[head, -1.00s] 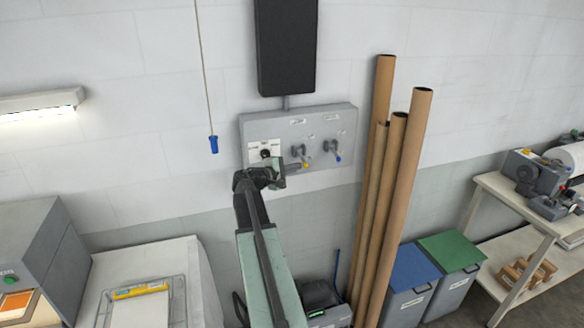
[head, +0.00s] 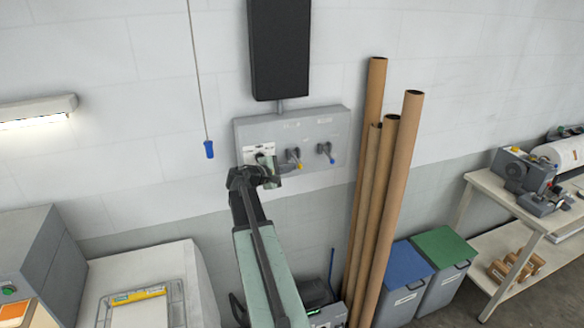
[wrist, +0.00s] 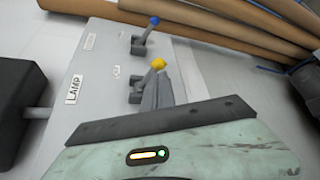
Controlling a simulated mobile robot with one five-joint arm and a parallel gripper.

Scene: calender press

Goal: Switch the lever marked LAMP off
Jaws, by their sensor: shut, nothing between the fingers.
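The lever under the LAMP label (wrist: 73,89) has a yellow tip (wrist: 157,63) and a grey base (wrist: 137,90). In the head view its yellow tip (head: 299,166) points down and slightly right on the grey wall panel (head: 340,125). My gripper (head: 276,182) is shut and empty, just left of the yellow tip in the head view. In the wrist view my gripper's grey fingers (wrist: 157,88) reach close beside the yellow-tipped lever. I cannot tell whether they touch it. The wall lamp (head: 35,121) at the left is lit.
A blue-tipped lever (head: 331,160) sits right of the yellow one. A white-plated control (head: 258,150) at the panel's left is partly hidden by my arm. Tall cardboard tubes (head: 397,200) stand right of the panel. A pull cord with a blue handle (head: 209,149) hangs left.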

